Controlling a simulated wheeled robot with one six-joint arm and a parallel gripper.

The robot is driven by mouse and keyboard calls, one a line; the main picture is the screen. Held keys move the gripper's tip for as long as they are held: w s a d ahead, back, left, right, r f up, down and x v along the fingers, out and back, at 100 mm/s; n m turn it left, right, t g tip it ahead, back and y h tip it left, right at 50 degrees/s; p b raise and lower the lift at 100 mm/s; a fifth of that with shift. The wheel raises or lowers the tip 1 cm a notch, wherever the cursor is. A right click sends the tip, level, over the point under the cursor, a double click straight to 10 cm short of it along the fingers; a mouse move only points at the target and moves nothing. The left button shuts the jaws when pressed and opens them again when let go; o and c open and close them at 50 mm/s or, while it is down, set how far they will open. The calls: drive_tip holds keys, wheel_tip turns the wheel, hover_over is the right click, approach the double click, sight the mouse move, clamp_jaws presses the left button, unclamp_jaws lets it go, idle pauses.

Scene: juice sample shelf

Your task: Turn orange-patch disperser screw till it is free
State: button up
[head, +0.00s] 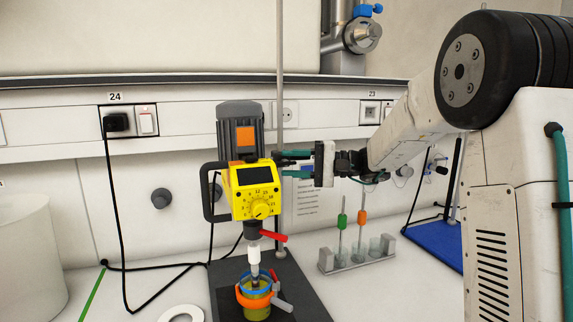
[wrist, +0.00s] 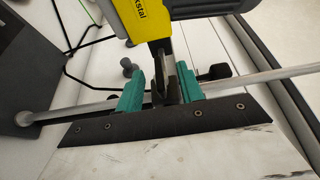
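The disperser is a yellow unit (head: 254,184) with a grey motor on top that bears an orange patch (head: 246,136). It hangs on an upright metal rod (head: 280,60), also seen in the wrist view (wrist: 90,109). My gripper (head: 280,162) reaches in from the right, level with the top of the yellow housing, at the rod. In the wrist view its green fingers (wrist: 160,88) stand apart on either side of a dark, narrow part (wrist: 173,88), probably the screw. Whether they touch it is unclear. The screw cannot be made out in the head view.
Below the disperser, its white shaft piece (head: 254,254) stands over a jar (head: 256,303) in an orange clamp, with a red lever (head: 272,237) above. A rack (head: 357,252) with green and orange-topped tools stands to the right. A black cable lies at left.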

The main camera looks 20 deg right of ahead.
drive_tip(key=shift+x, duration=0.8)
clamp_jaws()
